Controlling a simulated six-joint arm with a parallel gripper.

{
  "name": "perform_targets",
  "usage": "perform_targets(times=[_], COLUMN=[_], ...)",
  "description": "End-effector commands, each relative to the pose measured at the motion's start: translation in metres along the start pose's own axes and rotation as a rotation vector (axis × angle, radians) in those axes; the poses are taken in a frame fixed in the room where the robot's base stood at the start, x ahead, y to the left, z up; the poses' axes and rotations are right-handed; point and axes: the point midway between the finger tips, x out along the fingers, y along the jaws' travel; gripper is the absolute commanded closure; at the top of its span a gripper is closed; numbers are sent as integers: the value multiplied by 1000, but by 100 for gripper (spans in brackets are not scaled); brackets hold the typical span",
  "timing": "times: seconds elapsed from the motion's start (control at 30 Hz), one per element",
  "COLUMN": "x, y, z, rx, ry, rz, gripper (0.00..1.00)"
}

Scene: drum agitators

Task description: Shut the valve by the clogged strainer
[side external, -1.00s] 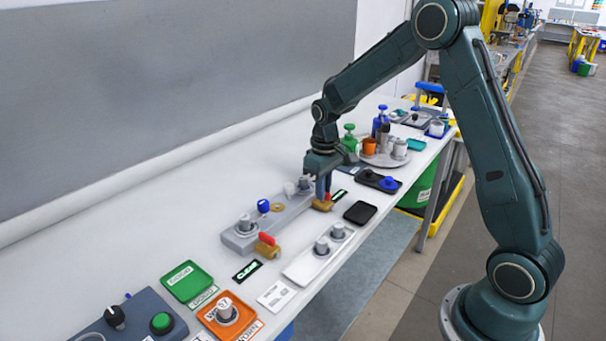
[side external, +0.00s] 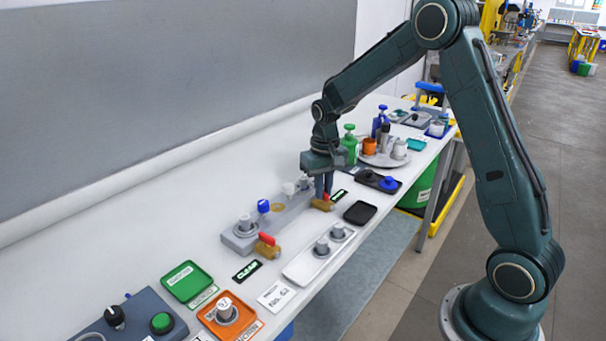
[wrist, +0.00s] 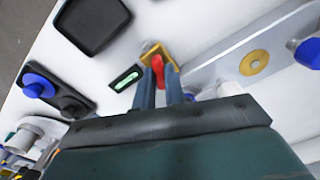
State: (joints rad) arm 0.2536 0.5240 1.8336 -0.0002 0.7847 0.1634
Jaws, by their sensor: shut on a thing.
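A brass valve (side external: 322,204) sits at the far end of the grey strainer base (side external: 234,243). In the wrist view its red handle (wrist: 158,66) lies between the blue fingers of my gripper (wrist: 159,80), which is shut on it. In the side view my gripper (side external: 324,192) points down at this valve and hides the handle. A small label plate with green lettering (wrist: 126,78) lies beside the valve; I cannot read it. A second brass valve (side external: 267,250) with a red handle (side external: 267,238) stands at the near end, beside a plate reading CLEAR (side external: 247,271).
A blue knob (side external: 263,206) stands on the base. A black tray (side external: 360,213) and a white tray with two grey parts (side external: 289,272) lie to the right. Bottles and a round tray (side external: 372,160) stand beyond my gripper. Green (side external: 187,281) and orange trays (side external: 208,317) are nearer.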

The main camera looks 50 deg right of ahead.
Motion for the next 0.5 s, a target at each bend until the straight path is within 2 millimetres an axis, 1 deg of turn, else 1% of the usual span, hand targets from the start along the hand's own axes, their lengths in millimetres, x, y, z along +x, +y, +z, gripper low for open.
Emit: perform_targets(times=[0.5], x=[-1], y=[0], z=[-1], rx=[491], ry=[3], rz=[-1], gripper=[100])
